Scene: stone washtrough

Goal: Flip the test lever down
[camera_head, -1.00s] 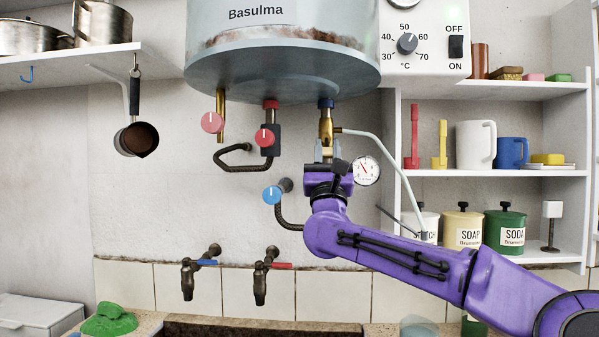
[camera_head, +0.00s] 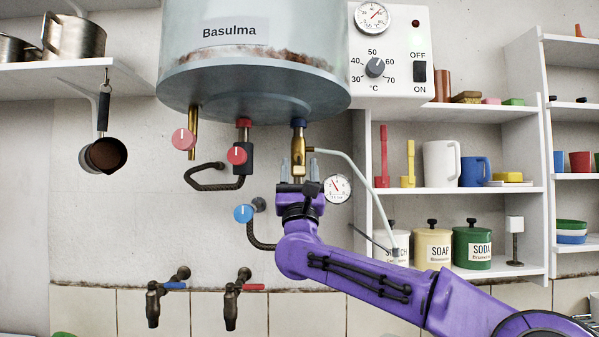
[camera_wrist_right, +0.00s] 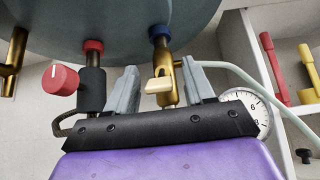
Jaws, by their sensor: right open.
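The brass valve (camera_head: 298,149) hangs under the boiler below a blue collar and also shows in the right wrist view (camera_wrist_right: 163,61). A cream lever tab (camera_wrist_right: 158,85) sticks out from it toward the wrist camera, roughly level. My right gripper (camera_head: 298,170) is open just below the valve and points up. In the wrist view its two grey fingers (camera_wrist_right: 160,78) stand on either side of the tab, with gaps visible. Whether either finger touches it, I cannot tell. My left gripper is out of view.
The boiler (camera_head: 255,70) is directly above. A red-knobbed valve (camera_head: 237,155) and a pink-knobbed tap (camera_head: 184,139) hang to the left. A pale pipe (camera_head: 352,172) and a round gauge (camera_head: 337,188) are close on the right, before shelves (camera_head: 460,190) of jars and mugs.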

